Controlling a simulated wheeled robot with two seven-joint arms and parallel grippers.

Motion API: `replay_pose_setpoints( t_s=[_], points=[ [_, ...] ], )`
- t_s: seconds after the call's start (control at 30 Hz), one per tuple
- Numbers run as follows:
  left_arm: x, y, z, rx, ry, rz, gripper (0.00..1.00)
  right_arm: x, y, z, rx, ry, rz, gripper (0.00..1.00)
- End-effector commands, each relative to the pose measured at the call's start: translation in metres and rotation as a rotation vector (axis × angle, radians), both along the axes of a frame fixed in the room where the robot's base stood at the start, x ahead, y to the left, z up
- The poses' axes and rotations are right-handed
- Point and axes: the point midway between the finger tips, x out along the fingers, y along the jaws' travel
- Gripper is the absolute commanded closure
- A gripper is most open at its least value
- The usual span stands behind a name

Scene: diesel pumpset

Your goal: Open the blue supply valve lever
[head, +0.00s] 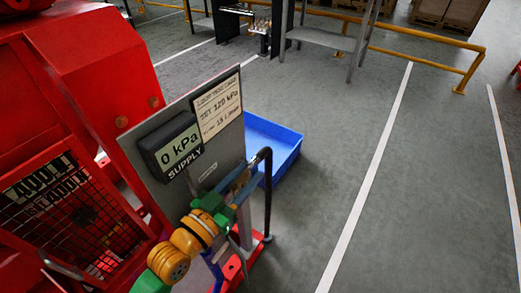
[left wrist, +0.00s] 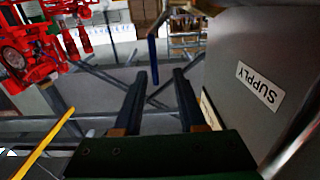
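The blue lever (left wrist: 152,60) stands as a narrow upright bar in the left wrist view, beyond my fingertips and roughly in line with the gap between them. My left gripper (left wrist: 158,72) is open, with two dark fingers apart and nothing between them. In the head view my left gripper (head: 250,182) is in front of the lower right part of the grey panel (head: 222,158), and the lever is hard to tell apart from it there. The panel's gauge (head: 175,145) reads 0 kPa, with SUPPLY below. My right gripper is not in view.
A black bent pipe (head: 268,165) rises just right of the gripper. A blue tray (head: 283,150) lies on the floor behind the panel. The red machine (head: 85,75) fills the left side. Open floor with white lines lies to the right.

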Motion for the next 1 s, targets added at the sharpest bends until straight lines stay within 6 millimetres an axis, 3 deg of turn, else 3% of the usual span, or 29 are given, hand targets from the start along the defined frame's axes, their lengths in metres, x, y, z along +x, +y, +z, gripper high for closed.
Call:
replay_pose_setpoints(
  t_s=[0.3, 0.6, 0.73, 0.77, 1.0],
  points=[
    [0.047, -0.034, 0.001, -0.001, 0.001, 0.001, 0.6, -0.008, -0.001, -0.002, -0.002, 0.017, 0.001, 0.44],
    [0.052, -0.037, 0.001, 0.001, 0.002, 0.001, 0.6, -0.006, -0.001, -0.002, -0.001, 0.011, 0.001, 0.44],
    [0.052, -0.037, 0.001, 0.002, 0.002, 0.001, 0.95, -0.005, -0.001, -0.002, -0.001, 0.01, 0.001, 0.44],
    [0.052, -0.037, 0.001, 0.002, 0.002, 0.001, 1.0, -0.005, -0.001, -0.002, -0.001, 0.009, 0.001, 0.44],
    [0.052, -0.037, 0.0, 0.001, 0.003, 0.001, 1.0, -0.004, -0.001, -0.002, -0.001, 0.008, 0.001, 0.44]
  ],
)
